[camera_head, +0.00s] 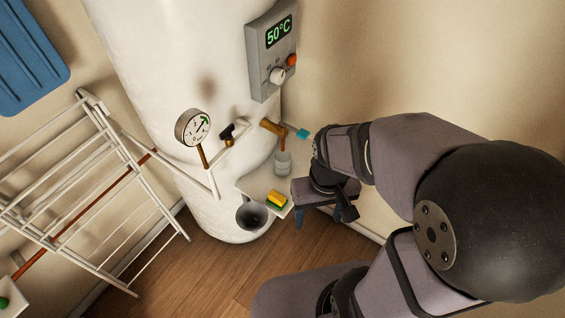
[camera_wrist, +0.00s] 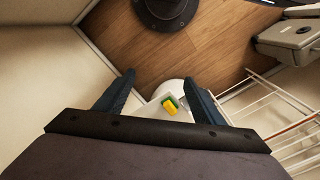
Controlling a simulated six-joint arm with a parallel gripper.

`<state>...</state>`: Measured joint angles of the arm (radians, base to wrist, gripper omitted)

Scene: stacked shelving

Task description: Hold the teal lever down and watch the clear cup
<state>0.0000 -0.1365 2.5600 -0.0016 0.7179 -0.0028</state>
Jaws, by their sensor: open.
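The teal lever (camera_head: 303,133) sticks out to the right from a brass valve (camera_head: 271,127) on the white tank. The clear cup (camera_head: 283,163) stands upright below the valve on a small white shelf (camera_head: 250,184). I cannot make out its fill level. My gripper (camera_head: 318,217) is below and to the right of the lever and cup, apart from both, with its fingers pointing down. In the wrist view my gripper (camera_wrist: 159,78) is open with nothing between the fingertips. The lever and cup do not show in that view.
A yellow and green sponge (camera_head: 277,200) lies on the shelf's front part, close to my gripper. A dark funnel (camera_head: 251,215) is beside the shelf. A gauge (camera_head: 193,127) and a control box reading 50°C (camera_head: 271,50) are on the tank. A drying rack (camera_head: 90,190) stands left.

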